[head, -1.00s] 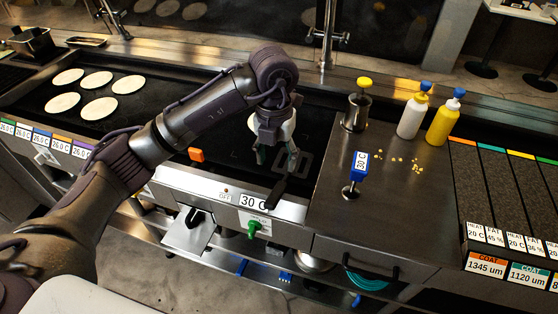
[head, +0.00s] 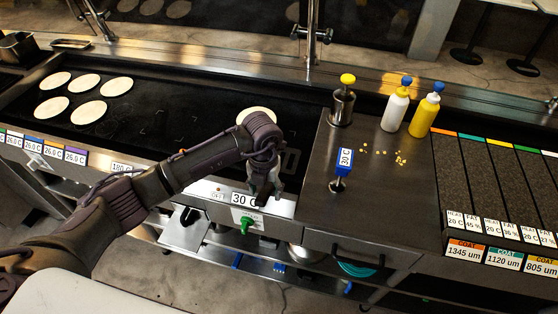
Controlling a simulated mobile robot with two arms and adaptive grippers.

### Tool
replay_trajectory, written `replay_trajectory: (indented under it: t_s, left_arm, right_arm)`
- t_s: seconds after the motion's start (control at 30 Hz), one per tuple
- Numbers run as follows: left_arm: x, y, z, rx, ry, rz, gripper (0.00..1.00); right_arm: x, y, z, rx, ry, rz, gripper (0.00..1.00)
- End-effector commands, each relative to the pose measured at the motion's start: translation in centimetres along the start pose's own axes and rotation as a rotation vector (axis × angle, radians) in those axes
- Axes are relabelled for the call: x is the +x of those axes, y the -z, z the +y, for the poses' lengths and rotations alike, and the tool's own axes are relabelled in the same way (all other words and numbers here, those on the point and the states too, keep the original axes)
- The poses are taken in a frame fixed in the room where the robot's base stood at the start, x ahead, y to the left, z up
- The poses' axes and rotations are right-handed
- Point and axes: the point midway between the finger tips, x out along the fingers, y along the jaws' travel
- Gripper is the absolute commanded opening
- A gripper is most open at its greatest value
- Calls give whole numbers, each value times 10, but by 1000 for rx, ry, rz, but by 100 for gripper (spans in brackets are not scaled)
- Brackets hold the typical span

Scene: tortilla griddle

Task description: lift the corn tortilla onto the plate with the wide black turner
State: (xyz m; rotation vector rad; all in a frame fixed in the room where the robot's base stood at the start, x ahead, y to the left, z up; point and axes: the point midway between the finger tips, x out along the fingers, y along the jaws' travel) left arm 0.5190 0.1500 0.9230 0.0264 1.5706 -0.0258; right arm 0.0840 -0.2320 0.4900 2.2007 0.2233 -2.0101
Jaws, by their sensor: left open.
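A pale round tortilla (head: 257,113) lies on the dark griddle (head: 180,112), partly hidden behind my left arm. The turner's slotted dark head (head: 291,160) shows faintly on the griddle just right of my left wrist; its handle is mostly hidden by the gripper. My left gripper (head: 262,196) is open, pointing down at the griddle's front edge by the handle. Whether its fingers touch the handle cannot be told. My right gripper is not in view. I cannot make out a plate.
Several pale discs (head: 87,112) lie on the griddle's left part. A steel shaker with a yellow knob (head: 342,104), a white bottle (head: 396,109) and a yellow bottle (head: 426,112) stand on the steel counter (head: 320,215). A blue thermometer (head: 344,165) is near its front.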

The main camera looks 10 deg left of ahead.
Motion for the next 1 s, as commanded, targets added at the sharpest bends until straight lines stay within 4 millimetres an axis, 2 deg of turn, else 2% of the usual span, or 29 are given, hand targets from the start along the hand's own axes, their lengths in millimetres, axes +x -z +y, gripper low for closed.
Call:
replay_trajectory:
  t_s: [0.27, 0.37, 0.6, 0.67, 0.9, 1.0]
  left_arm:
    - [6, 0, 0, 1, 1, 0, 60]
    - [5, 0, 0, 1, 1, 0, 47]
    - [5, 0, 0, 1, 1, 0, 7]
    - [5, 0, 0, 1, 1, 0, 0]
    - [3, 0, 0, 1, 1, -2, 0]
    - [-4, -2, 0, 1, 1, -5, 0]
  right_arm:
    - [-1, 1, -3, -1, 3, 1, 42]
    - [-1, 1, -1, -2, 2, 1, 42]
    - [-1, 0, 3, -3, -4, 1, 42]
    - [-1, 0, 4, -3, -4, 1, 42]
    - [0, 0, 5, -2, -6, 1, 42]
    - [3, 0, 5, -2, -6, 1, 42]
